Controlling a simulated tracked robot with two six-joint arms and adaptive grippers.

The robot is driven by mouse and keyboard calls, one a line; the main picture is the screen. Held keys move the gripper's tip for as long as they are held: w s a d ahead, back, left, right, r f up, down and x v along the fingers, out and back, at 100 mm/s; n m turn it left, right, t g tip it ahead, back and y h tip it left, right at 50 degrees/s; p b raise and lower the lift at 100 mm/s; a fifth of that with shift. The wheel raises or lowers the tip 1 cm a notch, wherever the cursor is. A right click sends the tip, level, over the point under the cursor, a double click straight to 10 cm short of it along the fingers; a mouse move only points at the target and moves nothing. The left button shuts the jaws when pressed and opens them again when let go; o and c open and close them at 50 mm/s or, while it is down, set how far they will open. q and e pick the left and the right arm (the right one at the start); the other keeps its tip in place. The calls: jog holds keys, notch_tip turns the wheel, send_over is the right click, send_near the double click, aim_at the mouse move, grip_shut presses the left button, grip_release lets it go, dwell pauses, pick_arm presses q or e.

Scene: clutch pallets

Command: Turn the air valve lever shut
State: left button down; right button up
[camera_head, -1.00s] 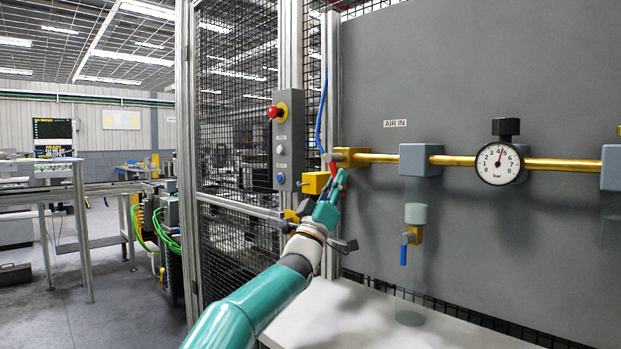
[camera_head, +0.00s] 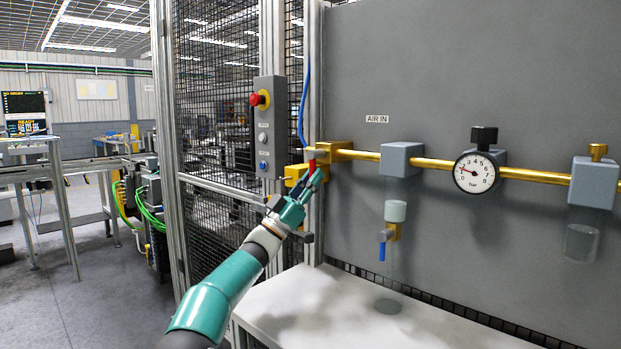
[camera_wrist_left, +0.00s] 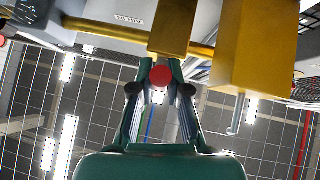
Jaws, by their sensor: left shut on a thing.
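The air valve is a yellow body (camera_head: 335,152) at the left end of the brass pipe, below the AIR IN label. Its red lever (camera_head: 311,158) shows only in part above my left gripper (camera_head: 313,178). In the left wrist view the round red lever end (camera_wrist_left: 160,77) sits between the two fingertips of my left gripper (camera_wrist_left: 160,70), under the yellow valve body (camera_wrist_left: 173,28). The gripper is shut on the lever. The gauge (camera_head: 475,172) has its needle pointing left, at the low end of the scale. My right gripper is not in view.
A control box (camera_head: 270,128) with a red button stands on the frame post, left of the valve. A blue hose (camera_head: 303,95) runs down beside it. A filter bowl with a blue tap (camera_head: 383,250) hangs below the pipe. A pale bench (camera_head: 330,310) lies below.

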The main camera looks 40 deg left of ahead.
pick_arm(q)
jog(key=shift+s+r, duration=0.1)
jog(key=shift+r, duration=0.25)
jog(key=c, duration=1.5)
grip_release()
jog(key=shift+c, duration=0.2)
jog(key=o, duration=0.4)
jog(key=shift+f, duration=0.2)
jog(key=shift+f, duration=0.1)
jog(key=v, duration=1.1)
jog(key=shift+s+f, duration=0.25)
jog(key=shift+f, duration=0.05)
jog(key=shift+a, duration=0.1)
